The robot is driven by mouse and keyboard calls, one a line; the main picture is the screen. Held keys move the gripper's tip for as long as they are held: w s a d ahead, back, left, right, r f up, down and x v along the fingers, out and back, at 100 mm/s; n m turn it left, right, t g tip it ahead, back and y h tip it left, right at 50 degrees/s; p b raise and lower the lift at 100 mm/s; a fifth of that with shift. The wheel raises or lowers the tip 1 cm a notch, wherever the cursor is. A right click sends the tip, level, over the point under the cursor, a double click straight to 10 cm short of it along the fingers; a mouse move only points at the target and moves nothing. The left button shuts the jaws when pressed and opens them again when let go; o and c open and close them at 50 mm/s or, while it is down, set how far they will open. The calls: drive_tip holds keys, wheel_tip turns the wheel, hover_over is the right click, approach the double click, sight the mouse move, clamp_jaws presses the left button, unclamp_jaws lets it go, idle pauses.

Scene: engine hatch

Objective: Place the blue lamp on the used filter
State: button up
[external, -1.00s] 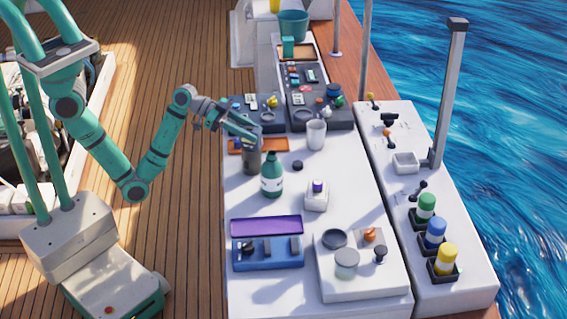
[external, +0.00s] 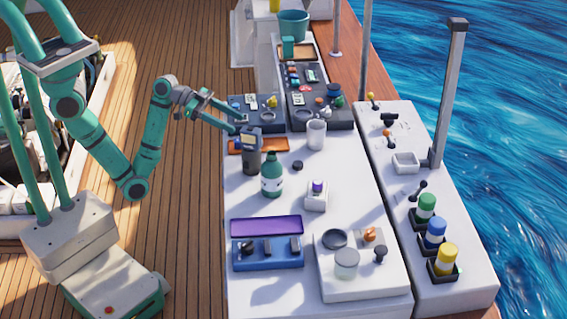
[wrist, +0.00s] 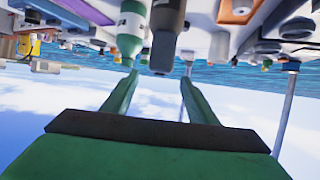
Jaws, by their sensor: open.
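The blue lamp (external: 249,139), a small blue-grey block with a pale face, appears to stand on top of the used filter, a dark upright cylinder (external: 252,162). In the upside-down wrist view the filter (wrist: 168,18) and the lamp (wrist: 160,54) line up in front of the fingers. My gripper (external: 240,124) is just behind and to the upper left of the lamp, fingers open. In the wrist view the gripper (wrist: 158,80) has its two green fingers spread, with nothing clearly held between them.
A green bottle (external: 272,176) stands just in front of the filter. An orange tray (external: 272,145) lies behind it and a white cup (external: 317,134) stands to the right. Dark panels with small parts are farther back.

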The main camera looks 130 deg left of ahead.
drive_tip(key=shift+v, duration=2.15)
drive_tip(key=shift+w, duration=0.1)
drive_tip(key=w+d+f+n, duration=0.1)
drive_tip(key=w+d+f, duration=0.2)
drive_tip(key=d+f, duration=0.65)
drive_tip(key=w+d+f, duration=0.3)
drive_tip(key=d+f, duration=0.5)
drive_tip(key=f, duration=0.2)
drive_tip(key=s+d+f+m+t+h, duration=0.1)
drive_tip(key=s+d+f, duration=0.25)
drive_tip(key=d, duration=0.25)
drive_tip(key=s+d+f+m+h, duration=0.1)
drive_tip(key=s+d+f, duration=0.1)
drive_tip(key=s+d, duration=0.25)
drive_tip(key=s+d+r+m+t+h, duration=0.1)
drive_tip(key=s+d+r+m+h, duration=0.1)
drive_tip(key=s+d, duration=0.8)
drive_tip(key=shift+s+d+r+m+t+h, duration=0.3)
drive_tip(key=shift+s+d+m+t+h, duration=0.1)
drive_tip(key=shift+m+h, duration=0.35)
